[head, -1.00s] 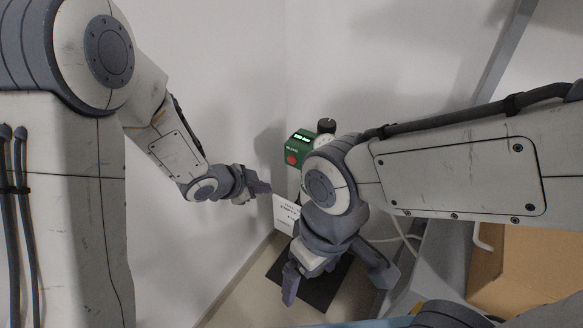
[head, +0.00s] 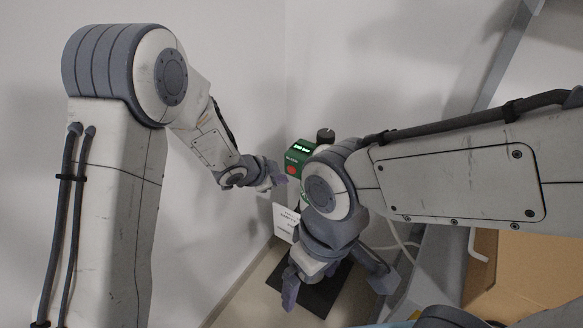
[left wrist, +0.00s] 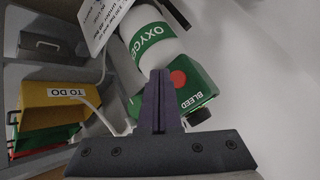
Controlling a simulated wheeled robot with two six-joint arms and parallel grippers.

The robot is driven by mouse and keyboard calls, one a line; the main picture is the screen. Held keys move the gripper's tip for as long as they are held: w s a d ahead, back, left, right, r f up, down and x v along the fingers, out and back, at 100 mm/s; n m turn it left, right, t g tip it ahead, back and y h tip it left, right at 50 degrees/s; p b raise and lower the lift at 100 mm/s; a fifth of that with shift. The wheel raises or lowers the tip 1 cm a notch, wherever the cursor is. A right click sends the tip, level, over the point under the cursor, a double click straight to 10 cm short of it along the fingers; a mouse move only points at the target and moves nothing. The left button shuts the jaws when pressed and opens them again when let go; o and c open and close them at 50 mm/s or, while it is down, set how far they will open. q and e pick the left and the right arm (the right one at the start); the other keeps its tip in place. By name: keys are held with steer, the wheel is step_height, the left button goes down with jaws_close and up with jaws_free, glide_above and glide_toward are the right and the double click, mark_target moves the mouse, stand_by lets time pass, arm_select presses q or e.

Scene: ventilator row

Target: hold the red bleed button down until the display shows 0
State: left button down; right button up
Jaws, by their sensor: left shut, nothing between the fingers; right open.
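The red bleed button (head: 291,169) sits on the front of a green regulator box (head: 297,157) with a small lit display (head: 301,147), whose reading is too small to tell for sure. The button also shows in the left wrist view (left wrist: 178,78), beside the word BLEED, on top of a white OXYGEN cylinder (left wrist: 158,45). My left gripper (head: 281,181) is shut and empty, just left of and below the button. In the left wrist view its fingertips (left wrist: 159,73) lie left of the button, seemingly apart from it. My right gripper (head: 335,290) is open and empty, lower and nearer.
A black knob (head: 325,136) tops the regulator. A white printed card (head: 285,222) hangs at the cylinder. Walls are close at left and behind. A yellow TO DO tray (left wrist: 66,105) and grey shelving stand on the cylinder's other side. A dark mat (head: 325,292) lies on the floor.

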arm_select(q)
steer(key=shift+w+d, duration=0.3)
steer(key=shift+w, duration=0.1)
stand_by(1.9)
steer(key=shift+w+d+p, duration=0.25)
steer(key=shift+w+p, duration=0.1)
steer(key=shift+p, duration=0.05)
steer(key=shift+w+d, duration=0.2)
steer(key=shift+w, duration=0.05)
stand_by(0.6)
steer(key=shift+a, duration=0.1)
stand_by(2.4)
steer(key=shift+s+a, duration=0.35)
steer(key=shift+s, duration=0.25)
